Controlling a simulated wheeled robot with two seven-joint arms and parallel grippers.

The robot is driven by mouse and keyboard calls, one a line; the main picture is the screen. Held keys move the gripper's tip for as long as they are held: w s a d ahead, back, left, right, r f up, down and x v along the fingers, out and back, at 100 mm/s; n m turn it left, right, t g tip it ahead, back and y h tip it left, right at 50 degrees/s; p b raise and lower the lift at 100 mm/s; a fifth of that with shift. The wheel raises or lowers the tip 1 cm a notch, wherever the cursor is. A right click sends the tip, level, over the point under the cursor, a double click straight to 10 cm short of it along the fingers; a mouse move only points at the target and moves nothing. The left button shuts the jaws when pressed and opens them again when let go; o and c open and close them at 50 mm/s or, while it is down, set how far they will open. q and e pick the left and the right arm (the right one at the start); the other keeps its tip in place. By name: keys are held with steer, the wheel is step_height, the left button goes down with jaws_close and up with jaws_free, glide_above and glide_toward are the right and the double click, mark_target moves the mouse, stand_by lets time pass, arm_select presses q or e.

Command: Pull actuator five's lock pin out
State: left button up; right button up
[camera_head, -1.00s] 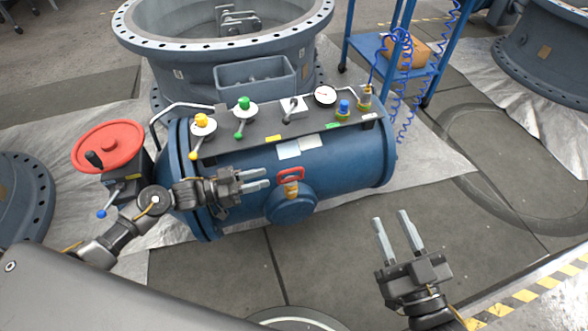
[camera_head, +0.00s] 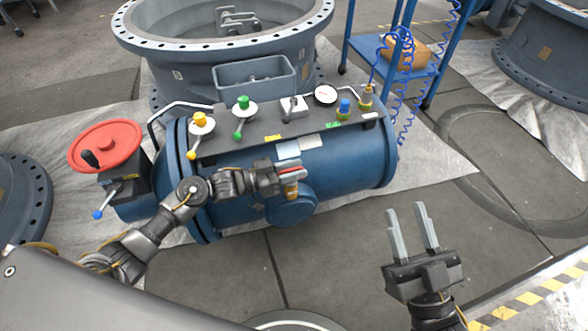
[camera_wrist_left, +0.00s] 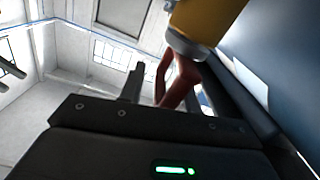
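The lock pin has a red loop handle (camera_head: 291,172) on a brass-coloured body (camera_head: 291,188), standing on a round boss (camera_head: 292,208) on the front of the blue actuator (camera_head: 345,165). In the left wrist view the red loop (camera_wrist_left: 178,80) hangs below the yellow body (camera_wrist_left: 205,22). My left gripper (camera_head: 302,171) is at the handle, its fingers on either side of the red loop. A gap shows between one finger and the loop, so it looks open around it; the other finger is partly hidden. My right gripper (camera_head: 407,210) is open and empty, right of the actuator.
The actuator's top panel carries yellow (camera_head: 201,122) and green (camera_head: 244,105) valves, a gauge (camera_head: 325,95) and a blue knob (camera_head: 344,106). A red handwheel (camera_head: 110,143) is at its left end. A grey bin (camera_head: 255,80) and a blue cart (camera_head: 370,55) stand behind. Floor in front is clear.

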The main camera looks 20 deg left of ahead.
mark_target(294, 168)
arm_select(q)
jaws_close()
